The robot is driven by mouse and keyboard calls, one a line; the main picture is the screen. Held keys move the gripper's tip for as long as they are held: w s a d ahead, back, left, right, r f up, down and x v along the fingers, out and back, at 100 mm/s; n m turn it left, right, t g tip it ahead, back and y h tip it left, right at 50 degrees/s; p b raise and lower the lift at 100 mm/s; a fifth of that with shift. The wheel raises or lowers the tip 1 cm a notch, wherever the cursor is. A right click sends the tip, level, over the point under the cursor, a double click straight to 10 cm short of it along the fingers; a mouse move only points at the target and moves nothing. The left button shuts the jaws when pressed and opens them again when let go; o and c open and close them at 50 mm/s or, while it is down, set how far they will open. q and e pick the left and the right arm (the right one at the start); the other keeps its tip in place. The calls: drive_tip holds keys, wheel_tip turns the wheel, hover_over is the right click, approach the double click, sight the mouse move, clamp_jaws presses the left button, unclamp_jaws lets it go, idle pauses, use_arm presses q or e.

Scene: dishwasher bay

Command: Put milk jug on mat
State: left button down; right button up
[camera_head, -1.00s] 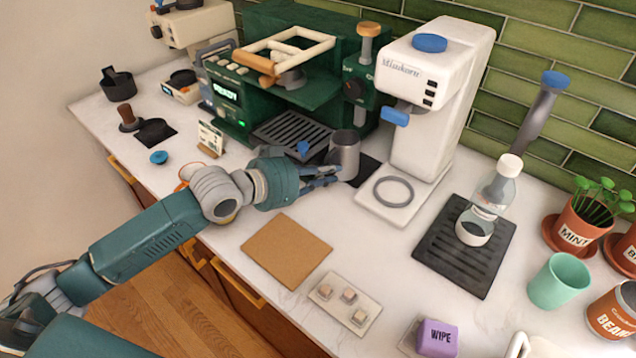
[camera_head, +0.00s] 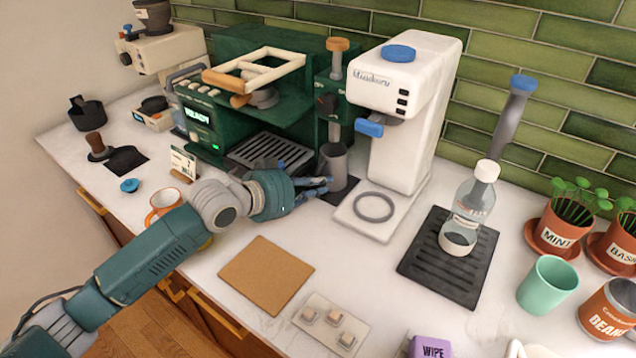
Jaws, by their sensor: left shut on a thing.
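The milk jug (camera_head: 333,163) is a grey metal pitcher, upright beside the green espresso machine, at the left of the white grinder. My left gripper (camera_head: 322,187) is shut on it from the left, with its fingers low at the jug's near side. The exact grip, and any handle, are hard to make out. A plain brown mat (camera_head: 265,275) lies bare on the counter in front of the gripper. A black ribbed mat (camera_head: 443,275) at the right has a clear bottle (camera_head: 467,205) on it. My right gripper is not in view.
An orange-rimmed mug (camera_head: 163,203) is close to my left arm. The green cup (camera_head: 547,286) is farther right.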

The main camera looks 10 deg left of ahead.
use_arm(q)
drive_tip(key=shift+r+p, duration=0.2)
drive_tip(key=shift+p, duration=0.2)
idle(0.4)
drive_tip(key=shift+f, duration=0.4)
idle(0.7)
drive_tip(key=c, duration=1.6)
unclamp_jaws()
drive_tip(key=shift+c, duration=0.2)
drive_tip(key=shift+s+f, duration=0.1)
drive_tip(key=shift+f, duration=0.1)
drive_tip(key=v, duration=1.2)
drive_tip(key=shift+r, duration=0.1)
